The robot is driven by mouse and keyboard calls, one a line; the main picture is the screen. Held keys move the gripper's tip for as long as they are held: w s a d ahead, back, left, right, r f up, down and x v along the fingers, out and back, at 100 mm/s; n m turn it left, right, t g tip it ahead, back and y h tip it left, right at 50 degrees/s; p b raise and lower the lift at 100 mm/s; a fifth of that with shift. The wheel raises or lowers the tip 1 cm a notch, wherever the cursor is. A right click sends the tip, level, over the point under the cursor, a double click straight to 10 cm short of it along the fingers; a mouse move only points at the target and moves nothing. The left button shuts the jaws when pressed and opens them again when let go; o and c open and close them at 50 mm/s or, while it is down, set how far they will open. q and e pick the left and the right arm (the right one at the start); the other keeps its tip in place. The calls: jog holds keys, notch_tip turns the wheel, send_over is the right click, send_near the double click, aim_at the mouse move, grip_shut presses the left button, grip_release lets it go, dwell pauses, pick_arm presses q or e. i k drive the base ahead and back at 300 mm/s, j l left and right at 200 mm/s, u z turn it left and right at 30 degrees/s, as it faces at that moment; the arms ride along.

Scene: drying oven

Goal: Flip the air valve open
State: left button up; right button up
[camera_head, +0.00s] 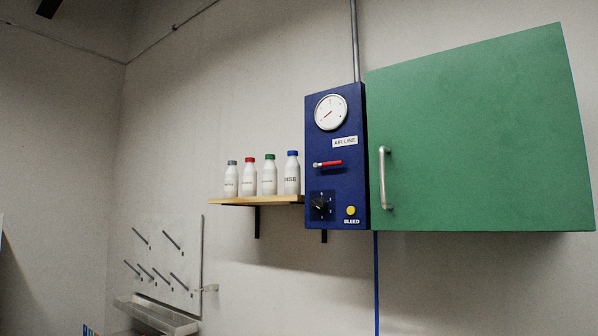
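The air valve is a small red-handled lever (329,163) on the front of a blue wall box (335,212). The lever lies about horizontal, with a pale pivot at its left end. It sits below the "AIR LINE" label (345,142) and the round white gauge (331,112). Below the lever are a black knob (321,205) and a yellow button (351,210) marked "BLEED". Neither of my grippers shows in the head view.
A green cabinet (480,140) with a metal handle (385,178) is right of the box. A wooden shelf (255,201) with several white bottles is on its left. A rack with pegs and a metal tray (160,315) is low at left. The space before the box looks clear.

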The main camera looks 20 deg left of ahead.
aim_at(338, 163)
jog(key=i+u, duration=0.4)
jog(key=i, duration=0.6)
